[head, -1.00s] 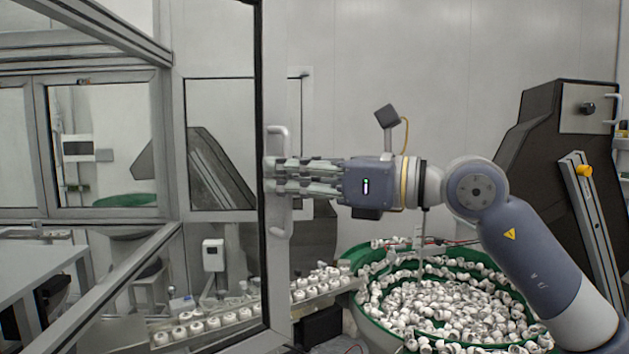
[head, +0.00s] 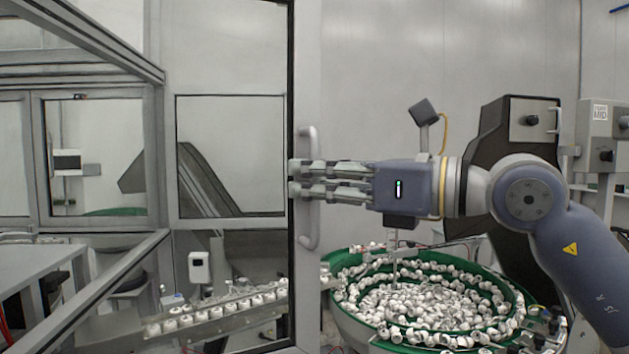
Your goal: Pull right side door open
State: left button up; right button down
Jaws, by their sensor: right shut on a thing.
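The right side door (head: 306,75) is a clear panel in a pale metal frame with a dark edge, seen left of my right gripper in the head view. Its handle (head: 309,234) is a light vertical bar on the frame. My right gripper (head: 300,180) comes in from the right, level, with its fingers shut on the middle of the handle. The fingers cover that part of the bar. The door stands out from the cell frame (head: 157,160) at the left. My left gripper is not in view.
A green-rimmed bowl (head: 500,277) full of white caps stands below my right arm. A chute (head: 225,322) with a row of caps runs behind the door glass. A dark machine (head: 505,130) stands behind my arm at the right.

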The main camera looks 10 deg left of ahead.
jog(key=shift+w+d+r, duration=0.1)
jog(key=shift+r, duration=0.15)
jog(key=c, duration=1.8)
grip_release()
jog(key=shift+o, duration=0.5)
jog(key=shift+d+f, duration=0.1)
jog(key=shift+d, duration=0.15)
jog(key=shift+f, duration=0.1)
jog(key=v, duration=1.2)
